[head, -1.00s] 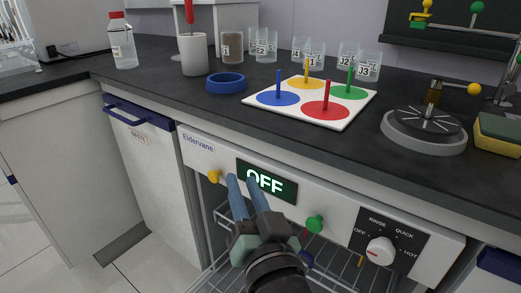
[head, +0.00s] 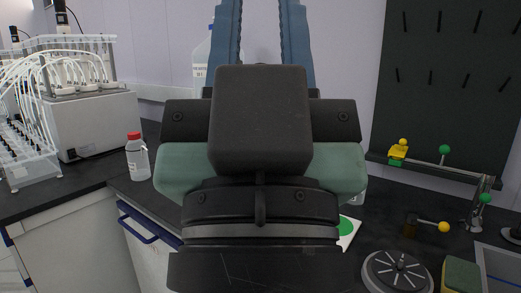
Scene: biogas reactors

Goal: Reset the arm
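My gripper (head: 262,20) fills the middle of the head view, very close to the camera and pointing up. Its two blue fingers stand well apart with no object seen between them, so it is open and empty. The gripper body and wrist hide most of the counter's middle, including nearly all of the white board (head: 350,231); only its right edge with a green disc shows.
A red-capped bottle (head: 137,160) stands on the dark counter (head: 100,203) at left, near a white tubed machine (head: 95,120). At right are a round metal stand (head: 398,273), a yellow-knobbed tap (head: 428,226), a sponge (head: 461,275) and a pegboard (head: 450,90).

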